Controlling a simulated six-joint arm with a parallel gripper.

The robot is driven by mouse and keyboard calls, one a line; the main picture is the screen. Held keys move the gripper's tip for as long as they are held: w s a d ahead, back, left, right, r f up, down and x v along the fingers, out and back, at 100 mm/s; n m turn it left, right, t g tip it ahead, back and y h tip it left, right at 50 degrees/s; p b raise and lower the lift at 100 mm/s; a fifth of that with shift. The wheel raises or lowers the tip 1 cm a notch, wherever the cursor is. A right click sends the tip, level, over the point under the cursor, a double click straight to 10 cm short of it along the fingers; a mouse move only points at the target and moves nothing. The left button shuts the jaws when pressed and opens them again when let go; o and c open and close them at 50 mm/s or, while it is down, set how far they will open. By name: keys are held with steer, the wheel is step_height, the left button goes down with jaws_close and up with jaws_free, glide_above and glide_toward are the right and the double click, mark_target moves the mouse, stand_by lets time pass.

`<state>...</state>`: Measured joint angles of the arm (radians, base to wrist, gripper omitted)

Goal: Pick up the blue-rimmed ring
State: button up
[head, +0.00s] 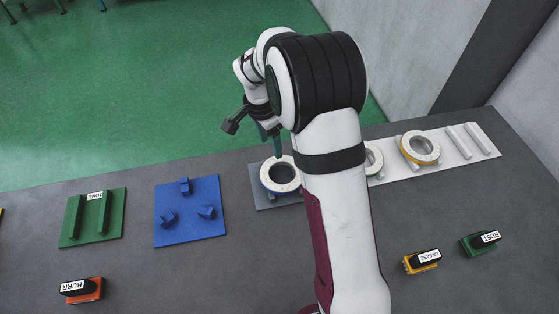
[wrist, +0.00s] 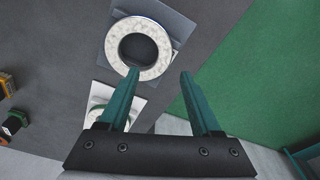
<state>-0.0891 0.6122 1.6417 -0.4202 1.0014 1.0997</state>
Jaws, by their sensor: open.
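The blue-rimmed ring (head: 266,178) lies flat on a grey plate left of my arm in the head view. Its top is pale and speckled, and a thin blue edge shows below it. It also shows in the wrist view, where the ring (wrist: 111,48) is at top centre with its round hole open to the camera. My gripper (wrist: 158,75) is open and empty, with two teal fingers apart. In the wrist view the left fingertip appears by the ring's lower edge, the right one off to its right. In the head view my gripper (head: 274,146) is just behind the ring.
A yellow-rimmed ring (head: 420,136) and a ring partly hidden by my arm (head: 377,160) are on a white plate at right. A blue fixture (head: 190,230) and green fixture (head: 90,235) stand left. Labelled blocks, BURR (head: 82,291), GREASE (head: 422,262) and RUST (head: 480,243), lie in front.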

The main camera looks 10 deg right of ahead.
mark_target(272, 161)
steer(key=f, duration=0.5)
steer(key=w+f, duration=0.1)
steer(key=f, duration=0.2)
steer(key=shift+d, duration=0.1)
jaws_close()
steer(key=shift+r, duration=0.1)
stand_by(0.9)
